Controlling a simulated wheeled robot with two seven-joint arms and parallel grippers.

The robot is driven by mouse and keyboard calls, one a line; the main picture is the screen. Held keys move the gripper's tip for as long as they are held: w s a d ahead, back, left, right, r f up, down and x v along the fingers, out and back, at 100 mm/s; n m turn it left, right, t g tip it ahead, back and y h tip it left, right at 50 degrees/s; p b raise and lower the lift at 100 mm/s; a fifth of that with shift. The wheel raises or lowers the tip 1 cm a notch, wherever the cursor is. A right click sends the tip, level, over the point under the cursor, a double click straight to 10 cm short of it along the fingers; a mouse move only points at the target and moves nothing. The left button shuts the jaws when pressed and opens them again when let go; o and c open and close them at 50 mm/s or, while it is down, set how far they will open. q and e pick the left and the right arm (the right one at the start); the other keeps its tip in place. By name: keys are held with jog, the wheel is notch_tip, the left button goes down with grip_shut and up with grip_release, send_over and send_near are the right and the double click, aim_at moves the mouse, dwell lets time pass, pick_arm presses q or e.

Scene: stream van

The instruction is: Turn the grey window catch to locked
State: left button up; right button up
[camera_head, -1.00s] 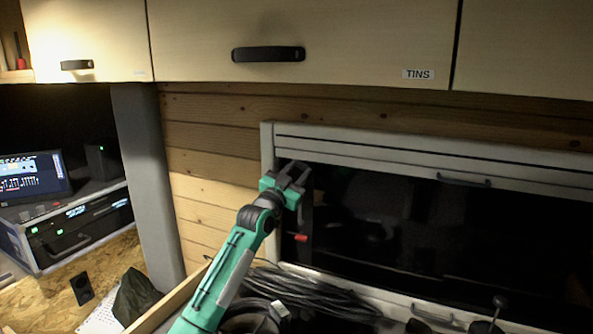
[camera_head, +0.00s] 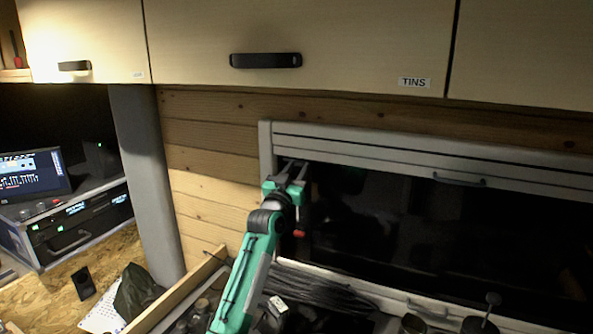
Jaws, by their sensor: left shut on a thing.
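My left gripper (camera_head: 293,170) is up at the left edge of the dark window (camera_head: 420,225), its fingers pointing up and a little right. It is shut on a small grey part there, which I take to be the grey window catch; the fingers and the dark glass mostly hide it. I cannot read the catch's angle. A small red piece (camera_head: 299,233) shows on the window's left side, below the gripper. My right gripper is not in view.
A grey blind cassette with a handle (camera_head: 459,181) runs along the window top. Wooden cupboards, one labelled TINS (camera_head: 413,82), hang above. Black coiled cable (camera_head: 325,287) and jars lie below. A grey pillar (camera_head: 143,190) and a screen (camera_head: 33,175) stand left.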

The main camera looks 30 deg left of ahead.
pick_arm(q)
jog(key=o, duration=1)
jog(key=p+v, duration=0.1)
jog(key=v, duration=1.3)
jog(key=shift+w, duration=0.1)
jog(key=shift+f, duration=0.15)
